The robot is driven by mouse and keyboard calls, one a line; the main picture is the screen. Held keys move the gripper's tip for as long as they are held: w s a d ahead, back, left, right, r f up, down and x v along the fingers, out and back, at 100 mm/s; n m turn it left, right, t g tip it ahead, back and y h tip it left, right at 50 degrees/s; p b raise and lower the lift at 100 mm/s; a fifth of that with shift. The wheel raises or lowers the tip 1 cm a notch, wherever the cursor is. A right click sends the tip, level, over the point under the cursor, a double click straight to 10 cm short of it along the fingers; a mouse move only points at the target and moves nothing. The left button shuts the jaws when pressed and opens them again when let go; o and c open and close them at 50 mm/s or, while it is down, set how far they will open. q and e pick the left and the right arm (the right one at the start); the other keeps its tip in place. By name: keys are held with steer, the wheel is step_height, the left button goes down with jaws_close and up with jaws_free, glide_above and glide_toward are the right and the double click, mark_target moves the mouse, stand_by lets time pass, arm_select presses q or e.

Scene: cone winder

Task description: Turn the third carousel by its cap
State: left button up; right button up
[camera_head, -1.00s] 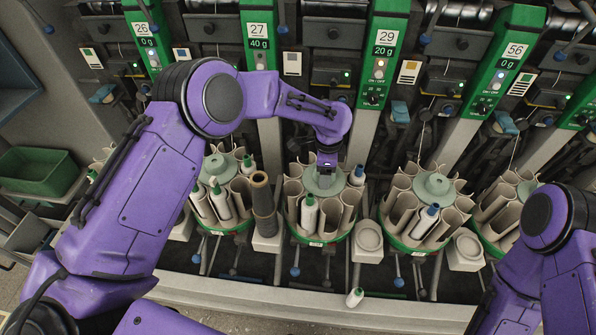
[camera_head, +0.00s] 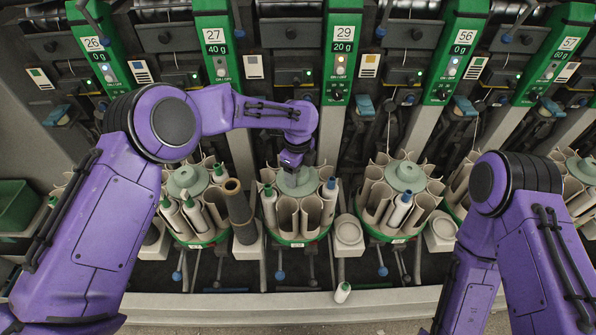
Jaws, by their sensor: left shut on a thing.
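The carousel (camera_head: 289,233) in the middle is a ring of beige tube pockets on a green base, with a pale green round cap (camera_head: 298,184) at its centre. It holds a green-topped bobbin (camera_head: 268,205) at left and a blue-topped bobbin (camera_head: 328,198) at right; its front pockets look empty. My left gripper (camera_head: 292,163) points down onto the cap and is shut on it, and it hides the cap's back part. My right arm comes in at the right, but its gripper is not in view.
Similar carousels stand left (camera_head: 193,235) and right (camera_head: 395,235). A dark brown tube (camera_head: 238,210) stands close left of the middle carousel. A white pedestal (camera_head: 348,235) is close right. A bobbin (camera_head: 342,292) lies at the front ledge. Machine panels rise behind.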

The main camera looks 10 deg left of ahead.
stand_by(0.4)
arm_select(q)
steer(key=o, duration=1.5)
step_height(320, 180, up, 11)
steer(key=shift+f+b, duration=0.2)
steer(key=shift+b, duration=0.9)
